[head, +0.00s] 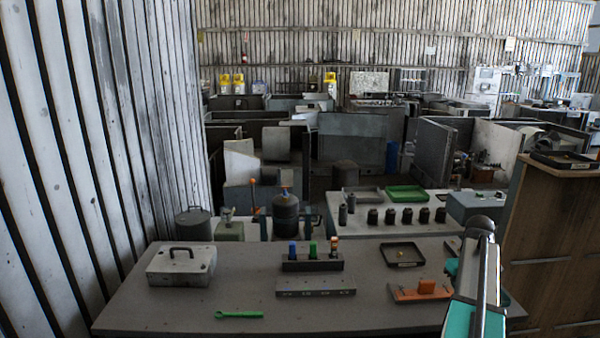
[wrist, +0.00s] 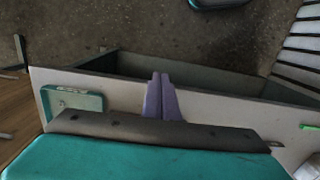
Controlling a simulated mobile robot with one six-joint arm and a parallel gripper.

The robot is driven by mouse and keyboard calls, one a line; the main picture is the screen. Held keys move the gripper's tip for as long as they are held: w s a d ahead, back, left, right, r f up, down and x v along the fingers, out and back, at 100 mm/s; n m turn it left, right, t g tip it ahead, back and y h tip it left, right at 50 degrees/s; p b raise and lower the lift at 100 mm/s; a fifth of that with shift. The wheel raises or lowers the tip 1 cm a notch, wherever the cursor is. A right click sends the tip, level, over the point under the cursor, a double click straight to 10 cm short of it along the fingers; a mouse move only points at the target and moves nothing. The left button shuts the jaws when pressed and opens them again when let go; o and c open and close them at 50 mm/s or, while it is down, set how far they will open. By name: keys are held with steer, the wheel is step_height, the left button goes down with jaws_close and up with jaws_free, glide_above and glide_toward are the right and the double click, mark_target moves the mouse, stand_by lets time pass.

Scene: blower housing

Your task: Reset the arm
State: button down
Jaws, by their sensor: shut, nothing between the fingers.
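My gripper (wrist: 160,80) shows in the wrist view as two lavender fingers pressed together, with nothing between them. It points past the edge of a light table (wrist: 225,122) and is apart from the objects there. In the head view my teal and grey arm rises at the right front, over the right end of the workbench (head: 235,290). The fingers cannot be made out in the head view.
The bench holds a grey case (head: 181,264), a green wrench (head: 239,315), a block with coloured pieces (head: 312,264), a slotted plate (head: 315,287), an orange-fronted tray (head: 420,292) and a black tray (head: 402,255). A wooden cabinet (head: 550,230) stands right of my arm. The bench's front middle is clear.

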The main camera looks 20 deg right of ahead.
steer(key=w+a+f+n+g+b, duration=0.25)
steer(key=a+f+b, duration=0.25)
steer(key=a+f, duration=2.6)
steer(key=s+a+f+g+b, duration=0.2)
steer(key=s+a+f+b, duration=0.2)
steer(key=s+a+f, duration=1.6)
steer(key=shift+s+a+f+n+g+h, duration=0.35)
steer(key=shift+a+f+n, duration=0.15)
steer(key=shift+f, duration=0.45)
